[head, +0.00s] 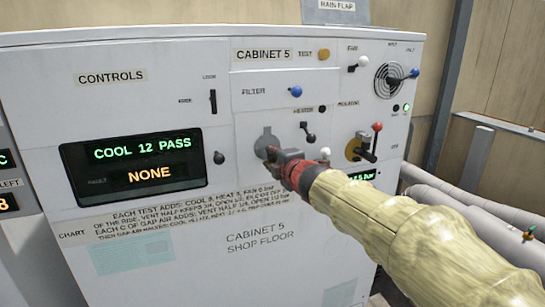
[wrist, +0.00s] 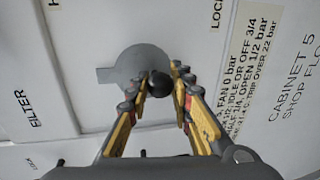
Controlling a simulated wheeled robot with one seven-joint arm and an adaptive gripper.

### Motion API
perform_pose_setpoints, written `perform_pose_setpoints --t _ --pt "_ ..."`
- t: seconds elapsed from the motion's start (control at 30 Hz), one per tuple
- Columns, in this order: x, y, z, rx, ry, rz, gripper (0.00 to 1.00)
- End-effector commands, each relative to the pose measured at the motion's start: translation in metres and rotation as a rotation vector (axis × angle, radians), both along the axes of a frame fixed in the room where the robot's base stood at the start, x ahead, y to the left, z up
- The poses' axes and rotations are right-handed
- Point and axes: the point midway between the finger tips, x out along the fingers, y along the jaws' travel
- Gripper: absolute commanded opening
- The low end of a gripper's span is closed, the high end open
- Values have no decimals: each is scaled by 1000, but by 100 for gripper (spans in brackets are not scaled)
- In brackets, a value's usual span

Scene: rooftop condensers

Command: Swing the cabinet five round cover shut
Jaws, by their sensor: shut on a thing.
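The round cover (head: 265,136) is a grey disc on the front of cabinet 5 (head: 250,262), below the FILTER label. It also shows in the wrist view (wrist: 139,62), where a small grey tab sticks out at its left. A dark ball knob (wrist: 159,84) stands out at the disc's edge. My gripper (head: 272,154) is at the cover's lower part. In the wrist view my gripper (wrist: 158,80) has its yellow fingers shut on the knob, one on each side. The fingers hide part of the disc, and I cannot tell whether it lies fully flat against the panel.
A blue knob (head: 295,91) is above the cover. A black lever (head: 308,132) and a red-tipped lever (head: 376,134) are to its right. A display (head: 140,165) reading COOL 12 PASS and NONE is at left. Grey pipes (head: 465,210) run at right.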

Motion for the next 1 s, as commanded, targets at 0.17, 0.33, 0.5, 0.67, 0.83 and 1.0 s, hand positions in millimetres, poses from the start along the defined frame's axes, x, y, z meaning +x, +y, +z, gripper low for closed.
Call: perform_pose_setpoints --t 0.17,0.33,0.5,0.67,0.83,1.0 --pt "0 -1 0 -1 1 -2 0" --pt "0 -1 0 0 1 -1 29" --pt "0 -1 0 0 1 -1 38" --pt "0 0 0 1 0 -1 42" --pt "0 0 0 1 0 -1 42" --pt "-11 -4 4 1 -2 -1 42"
